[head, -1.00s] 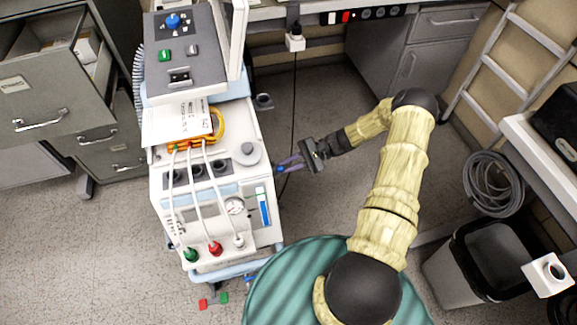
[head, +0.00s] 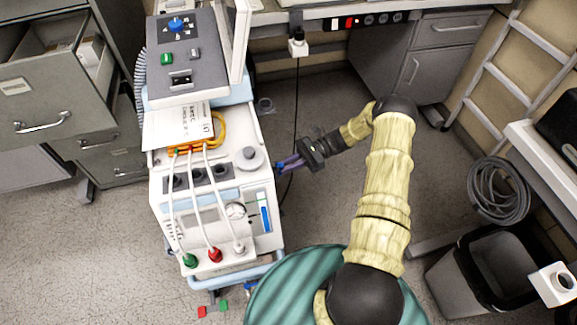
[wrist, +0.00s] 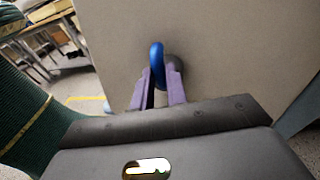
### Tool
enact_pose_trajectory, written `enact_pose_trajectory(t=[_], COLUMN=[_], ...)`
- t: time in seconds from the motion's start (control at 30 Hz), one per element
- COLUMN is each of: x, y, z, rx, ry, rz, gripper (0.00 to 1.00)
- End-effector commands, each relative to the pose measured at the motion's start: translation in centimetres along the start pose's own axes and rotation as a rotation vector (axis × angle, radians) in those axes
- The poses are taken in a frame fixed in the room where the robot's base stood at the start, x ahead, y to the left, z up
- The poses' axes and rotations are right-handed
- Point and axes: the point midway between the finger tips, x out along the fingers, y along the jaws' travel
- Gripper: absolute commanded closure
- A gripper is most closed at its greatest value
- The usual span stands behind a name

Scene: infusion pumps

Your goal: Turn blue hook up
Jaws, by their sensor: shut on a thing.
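The blue hook (wrist: 157,62) shows in the wrist view as a curved blue piece beside a dark round mount on the pale side panel of the machine. My gripper (wrist: 160,82) has its two purple fingers on either side of the hook's lower part and is shut on it. The fingers hide part of the hook, and its angle to the floor is hard to tell. In the head view my gripper (head: 282,168) reaches from the right to the machine's right side; the hook is not clear there.
The white machine (head: 260,178) carries cables, red and green plugs and an upper control panel (head: 190,50). A black cord (head: 296,110) hangs behind my gripper. A bin (head: 482,270) and coiled hose (head: 497,190) are at right.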

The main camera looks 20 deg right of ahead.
Motion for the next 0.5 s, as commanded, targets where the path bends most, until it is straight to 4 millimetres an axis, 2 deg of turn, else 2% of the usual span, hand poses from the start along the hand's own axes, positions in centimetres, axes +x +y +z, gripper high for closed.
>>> enact_pose_trajectory(t=[0.4, 0.43, 0.5], x=[-0.06, -0.06, -0.12], y=[-0.09, -0.09, -0.08], z=[-0.07, -0.07, -0.06], rx=[0.010, 0.010, 0.010], ry=[0.000, 0.000, 0.000], rz=[-0.003, -0.003, -0.004], gripper=[1.00, 0.81, 0.68])
